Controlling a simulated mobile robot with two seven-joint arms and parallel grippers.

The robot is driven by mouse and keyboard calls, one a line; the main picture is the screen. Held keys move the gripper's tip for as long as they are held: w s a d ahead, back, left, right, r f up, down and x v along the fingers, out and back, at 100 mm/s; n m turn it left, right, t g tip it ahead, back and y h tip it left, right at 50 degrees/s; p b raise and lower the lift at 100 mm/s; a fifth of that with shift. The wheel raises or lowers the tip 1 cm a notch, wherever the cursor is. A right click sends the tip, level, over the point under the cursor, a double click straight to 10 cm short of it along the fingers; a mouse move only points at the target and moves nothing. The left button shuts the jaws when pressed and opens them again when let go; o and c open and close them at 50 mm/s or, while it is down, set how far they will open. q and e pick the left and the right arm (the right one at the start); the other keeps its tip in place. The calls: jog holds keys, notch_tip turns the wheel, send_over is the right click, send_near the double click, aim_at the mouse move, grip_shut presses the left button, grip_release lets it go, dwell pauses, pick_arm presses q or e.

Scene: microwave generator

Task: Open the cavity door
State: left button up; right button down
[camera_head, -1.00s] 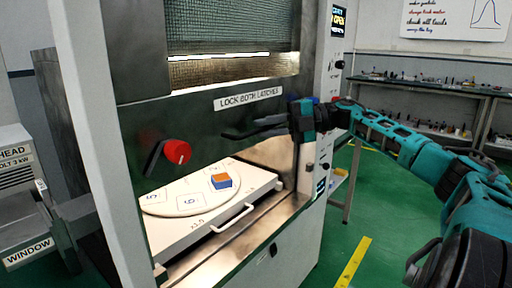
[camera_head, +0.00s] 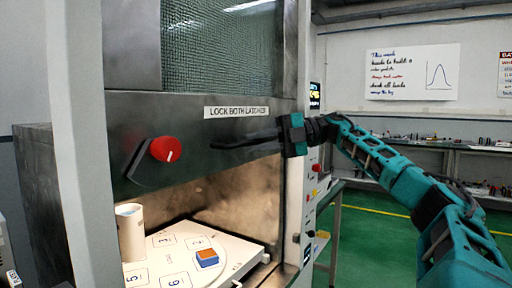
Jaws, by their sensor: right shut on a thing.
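The cavity door (camera_head: 190,122) is a dark panel with a mesh window and a "LOCK BOTH LATCHES" label. It stands raised, with a tall opening below its lower edge. A red latch knob (camera_head: 165,149) on a dark lever sits at the door's lower left. My right gripper (camera_head: 248,140) reaches in from the right and is shut at the door's lower right, below the label. The exact part between its fingers is hard to make out. The right latch cannot be made out. My left gripper is not in view.
Inside the cavity, a white tray (camera_head: 250,256) carries a numbered turntable with an orange and blue block (camera_head: 207,258) and a white cylinder (camera_head: 131,232). A control panel (camera_head: 313,190) is right of the opening. A bench stands along the back wall.

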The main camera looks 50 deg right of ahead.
dwell(0.3)
jog(key=c, duration=1.2)
grip_release()
jog(key=shift+d, duration=0.1)
jog(key=shift+s+d, duration=0.15)
jog(key=shift+d, duration=0.05)
jog(key=b+v, duration=0.1)
jog(key=v, duration=0.4)
jog(key=p+v, duration=0.3)
jog(key=v, duration=0.4)
jog(key=shift+r, duration=0.1)
